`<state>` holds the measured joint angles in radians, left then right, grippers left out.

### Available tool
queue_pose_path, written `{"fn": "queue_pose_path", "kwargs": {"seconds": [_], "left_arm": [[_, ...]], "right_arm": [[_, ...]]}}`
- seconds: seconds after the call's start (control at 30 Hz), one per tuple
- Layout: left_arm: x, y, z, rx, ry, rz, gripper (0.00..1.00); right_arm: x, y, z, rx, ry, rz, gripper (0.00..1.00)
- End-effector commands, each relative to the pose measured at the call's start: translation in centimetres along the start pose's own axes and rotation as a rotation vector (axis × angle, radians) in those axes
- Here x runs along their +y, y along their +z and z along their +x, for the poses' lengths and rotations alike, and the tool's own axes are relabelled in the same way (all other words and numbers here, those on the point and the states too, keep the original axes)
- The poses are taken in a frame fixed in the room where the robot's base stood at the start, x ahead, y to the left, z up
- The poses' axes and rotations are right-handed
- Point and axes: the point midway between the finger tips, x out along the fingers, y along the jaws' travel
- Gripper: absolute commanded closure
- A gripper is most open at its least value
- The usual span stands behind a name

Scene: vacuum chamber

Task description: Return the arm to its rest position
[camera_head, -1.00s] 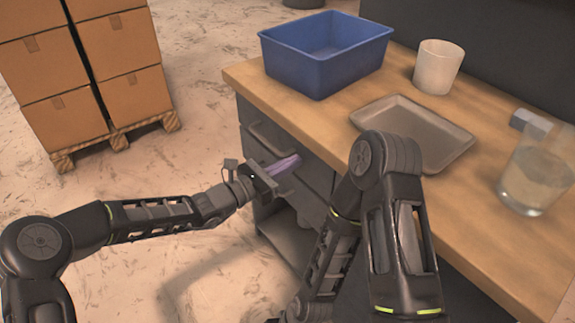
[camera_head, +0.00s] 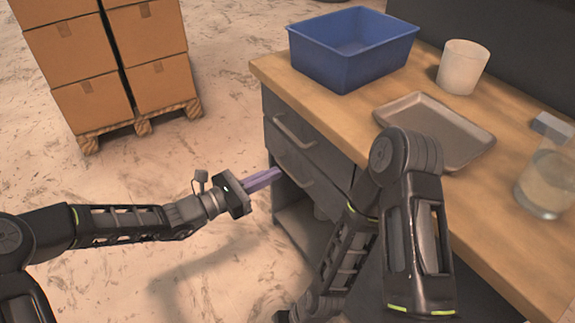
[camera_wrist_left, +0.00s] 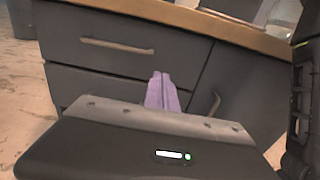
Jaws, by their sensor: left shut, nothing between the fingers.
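My left arm comes in from the left in the head view. Its gripper (camera_head: 264,179), with purple fingers, is shut and empty in front of the grey drawer unit (camera_head: 283,162), apart from its handles as far as I can tell. The fingers also show in the left wrist view (camera_wrist_left: 162,92), pressed together with the drawer fronts beyond them. My right arm is folded in front of the bench at the lower middle. Its gripper does not show clearly enough to place.
The wooden worktop (camera_head: 400,165) carries a blue bin (camera_head: 350,60), a white cup (camera_head: 462,68), a grey tray (camera_head: 440,130) and a glass jar (camera_head: 548,185). Stacked cardboard boxes (camera_head: 95,100) stand on a pallet at the back left. The floor between is clear.

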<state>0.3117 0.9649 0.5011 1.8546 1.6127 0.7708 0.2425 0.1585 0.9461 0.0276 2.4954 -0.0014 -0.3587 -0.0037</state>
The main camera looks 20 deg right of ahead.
Motion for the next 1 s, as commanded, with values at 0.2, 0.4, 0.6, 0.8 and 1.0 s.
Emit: {"fn": "queue_pose_path", "kwargs": {"seconds": [0.2, 0.4, 0.6, 0.8, 1.0], "left_arm": [[0.0, -0.1, -1.1, 0.001, 0.0, -0.001, 1.0], [0.0, -0.1, -1.1, 0.001, 0.0, -0.001, 1.0], [0.0, -0.1, -1.1, 0.001, 0.0, -0.001, 1.0], [-0.3, -1.8, -1.1, 0.07, -0.01, 0.049, 1.0], [-4.7, -9.7, -3.3, 0.333, -0.152, 0.244, 1.0]], "right_arm": [[0.0, 0.0, -0.1, 0.0, 0.0, 0.0, 0.63], [0.0, 0.0, -0.1, 0.0, 0.0, 0.0, 0.63], [0.0, 0.0, -0.1, 0.0, 0.0, 0.0, 0.63], [0.0, 0.0, -0.1, 0.0, 0.0, 0.0, 0.63], [0.0, 0.0, -0.1, 0.0, 0.0, 0.0, 0.63]]}}
